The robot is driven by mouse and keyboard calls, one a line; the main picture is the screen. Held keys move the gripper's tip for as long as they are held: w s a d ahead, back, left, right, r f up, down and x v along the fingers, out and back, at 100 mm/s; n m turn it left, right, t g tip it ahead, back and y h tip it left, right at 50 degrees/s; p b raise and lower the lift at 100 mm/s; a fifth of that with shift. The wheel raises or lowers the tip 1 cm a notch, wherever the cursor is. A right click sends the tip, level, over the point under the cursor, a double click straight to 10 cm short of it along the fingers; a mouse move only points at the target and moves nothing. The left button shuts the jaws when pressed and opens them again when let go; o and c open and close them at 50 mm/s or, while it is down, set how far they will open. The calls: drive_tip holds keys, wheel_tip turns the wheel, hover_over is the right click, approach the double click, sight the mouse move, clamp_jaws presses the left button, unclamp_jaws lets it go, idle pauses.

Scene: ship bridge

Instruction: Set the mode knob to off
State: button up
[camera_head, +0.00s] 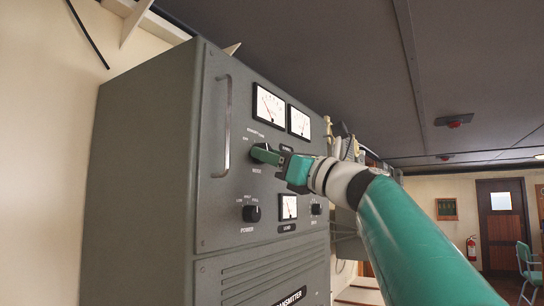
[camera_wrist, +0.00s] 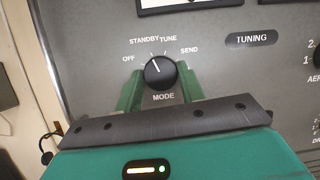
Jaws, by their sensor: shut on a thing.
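The black mode knob (camera_wrist: 160,73) is on the grey transmitter panel, with OFF, STANDBY, TUNE and SEND printed around its top and MODE below it. Its white pointer line leans up and slightly left, toward STANDBY. My gripper (camera_wrist: 159,82) has one green finger on each side of the knob and is shut on it. In the head view my gripper (camera_head: 266,155) reaches the panel from the right and mostly hides the knob.
The grey transmitter cabinet (camera_head: 140,180) has a vertical handle (camera_head: 222,125) left of the knob. Meters (camera_head: 269,106) sit above it. A power knob (camera_head: 252,213) and a small meter (camera_head: 288,207) are below. Open room lies to the right.

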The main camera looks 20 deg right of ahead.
drive_tip(key=shift+n, duration=0.3)
drive_tip(key=shift+w+d+r+n+g+y, duration=0.1)
drive_tip(key=shift+n+g+y, duration=0.55)
drive_tip(key=shift+n, duration=1.2)
drive_tip(key=shift+s+d+f+n+g+y, duration=0.1)
drive_tip(key=shift+n+g+y, duration=0.6)
drive_tip(key=shift+n, duration=1.1)
drive_tip(key=shift+w+d+r+n+g+y, duration=0.1)
drive_tip(key=shift+n+g+y, duration=0.55)
drive_tip(key=shift+n, duration=1.2)
drive_tip(key=o, duration=1)
drive_tip(key=shift+c, duration=0.2)
drive_tip(key=v, duration=1.3)
drive_tip(key=shift+d, duration=0.35)
